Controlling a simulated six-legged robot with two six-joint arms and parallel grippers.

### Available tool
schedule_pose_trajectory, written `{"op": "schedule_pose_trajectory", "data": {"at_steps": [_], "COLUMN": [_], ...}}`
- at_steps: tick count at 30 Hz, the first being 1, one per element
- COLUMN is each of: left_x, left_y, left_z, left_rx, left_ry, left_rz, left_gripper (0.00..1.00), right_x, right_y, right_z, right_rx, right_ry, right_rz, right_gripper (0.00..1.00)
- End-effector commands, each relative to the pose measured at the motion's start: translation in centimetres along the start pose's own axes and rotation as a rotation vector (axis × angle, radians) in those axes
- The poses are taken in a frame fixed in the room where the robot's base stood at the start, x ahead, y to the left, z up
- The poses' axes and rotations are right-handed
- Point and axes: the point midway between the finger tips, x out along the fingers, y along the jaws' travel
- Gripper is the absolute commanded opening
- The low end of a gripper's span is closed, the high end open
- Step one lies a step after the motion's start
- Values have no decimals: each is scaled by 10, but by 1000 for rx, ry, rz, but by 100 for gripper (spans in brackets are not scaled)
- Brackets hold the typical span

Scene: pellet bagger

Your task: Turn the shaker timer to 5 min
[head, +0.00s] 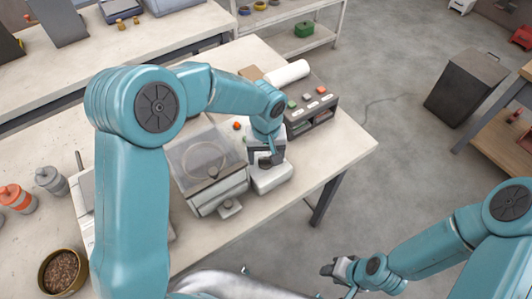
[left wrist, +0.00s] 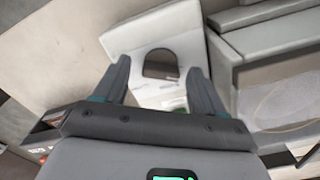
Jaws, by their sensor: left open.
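A small white device (head: 270,179) stands on the bench near its right end, beside a machine with a clear lid (head: 205,158). My left gripper (head: 266,158) is open, right over this white device. In the left wrist view, its two fingers (left wrist: 158,68) are apart, with the white device (left wrist: 150,36) beyond and between them. A dark arched patch (left wrist: 160,64) shows on it; I cannot tell whether this is a dial. No timer markings can be read. My right gripper (head: 337,269) is low, off the bench, too small to judge its jaws.
A dark box with coloured buttons (head: 311,112) and a white roll (head: 287,74) stand behind the white device. Grey and orange bottles (head: 17,198) and a bowl of pellets (head: 63,271) are at left. A dark bin (head: 466,88) stands on the floor. The bench's front right corner is clear.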

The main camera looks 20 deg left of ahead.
Motion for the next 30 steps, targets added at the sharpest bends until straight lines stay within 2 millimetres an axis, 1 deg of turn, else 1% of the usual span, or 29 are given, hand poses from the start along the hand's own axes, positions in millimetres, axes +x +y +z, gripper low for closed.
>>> {"op": "schedule_pose_trajectory", "data": {"at_steps": [5,6,8,9,10,11,23,30], "left_x": [0,0,0,0,0,0,1,2], "left_y": [0,0,0,0,0,0,0,0], "left_z": [0,0,0,0,0,0,-1,-1], "left_rx": [0,0,0,0,0,0,25,147], "left_ry": [0,0,0,0,0,0,3,4], "left_rz": [0,0,0,0,-1,-1,1,1], "left_gripper": [70,64,44,31,21,14,14,14], "right_x": [0,0,0,0,0,0,2,9], "right_y": [0,0,0,0,0,0,1,3], "right_z": [0,0,0,0,0,0,0,0], "right_rx": [0,0,0,0,0,0,0,0], "right_ry": [0,0,0,0,0,0,0,0], "right_rz": [0,0,0,0,0,0,0,0], "right_gripper": [37,37,37,37,37,37,37,37]}}
